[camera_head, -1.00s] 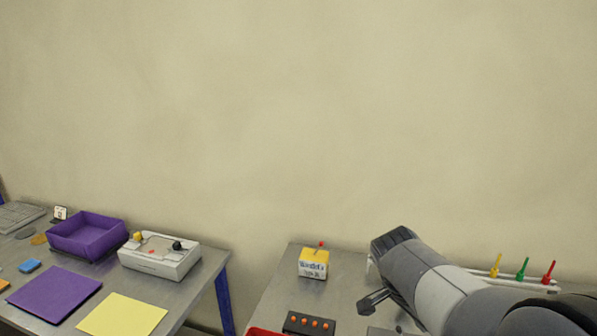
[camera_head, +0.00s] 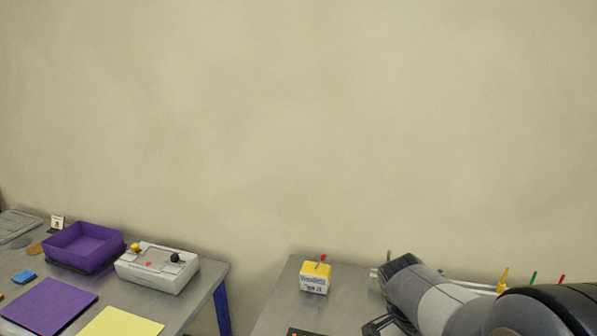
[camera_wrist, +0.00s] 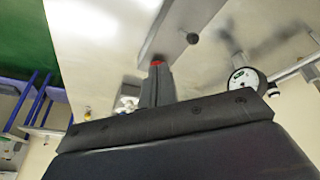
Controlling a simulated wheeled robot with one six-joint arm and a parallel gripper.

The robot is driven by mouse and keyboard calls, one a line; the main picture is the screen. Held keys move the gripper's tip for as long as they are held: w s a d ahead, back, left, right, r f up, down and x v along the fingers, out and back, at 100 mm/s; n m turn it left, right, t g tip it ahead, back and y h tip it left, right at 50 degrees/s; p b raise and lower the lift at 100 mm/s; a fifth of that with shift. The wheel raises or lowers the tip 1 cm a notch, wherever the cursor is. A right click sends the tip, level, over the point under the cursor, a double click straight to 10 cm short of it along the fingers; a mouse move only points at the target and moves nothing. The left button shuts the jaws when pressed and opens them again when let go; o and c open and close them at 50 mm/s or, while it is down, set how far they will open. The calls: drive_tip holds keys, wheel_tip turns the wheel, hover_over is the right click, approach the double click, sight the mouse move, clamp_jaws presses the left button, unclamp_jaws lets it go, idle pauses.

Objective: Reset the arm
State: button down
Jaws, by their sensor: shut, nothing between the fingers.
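My arm (camera_head: 435,303) reaches in from the lower right of the head view, over the right table. My gripper (camera_head: 380,325) shows as a small dark shape at the bottom edge of the head view, partly cut off. In the wrist view my gripper (camera_wrist: 157,75) has its dark fingers together, with no object seen between them. A small red spot shows at the finger ends.
A yellow and white block (camera_head: 314,283) with a red-topped lever stands on the right table (camera_head: 283,300), left of my arm. Coloured sticks (camera_head: 503,280) stand behind the arm. The left table holds a purple bin (camera_head: 85,262) and a white box (camera_head: 140,273). A gap separates the tables.

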drive_tip(key=s+f+y, duration=0.1)
drive_tip(key=d+f+y+b, duration=0.1)
drive_tip(key=y, duration=0.1)
drive_tip(key=s+d+f+y, duration=0.1)
drive_tip(key=shift+s+f, duration=0.3)
drive_tip(key=shift+f, duration=0.1)
drive_tip(key=shift+w+d+f+m+t+y+b, duration=0.2)
drive_tip(key=shift+d+y+b, duration=0.1)
drive_tip(key=shift+y, duration=0.3)
drive_tip(key=shift+w+d+f+m+t+y+b, duration=0.1)
drive_tip(key=shift+d+m+y+b, duration=0.15)
drive_tip(key=shift+y, duration=0.35)
drive_tip(key=shift+w+d+r+t+y+b, duration=0.15)
drive_tip(key=shift+w+d+t+y+b, duration=0.25)
drive_tip(key=shift+d+t+y, duration=0.4)
drive_tip(key=shift+d+t, duration=0.3)
drive_tip(key=shift+d, duration=0.15)
drive_tip(key=s+v, duration=0.1)
drive_tip(key=v, duration=0.9)
drive_tip(key=shift+s+d, duration=0.3)
drive_tip(key=shift+d, duration=0.15)
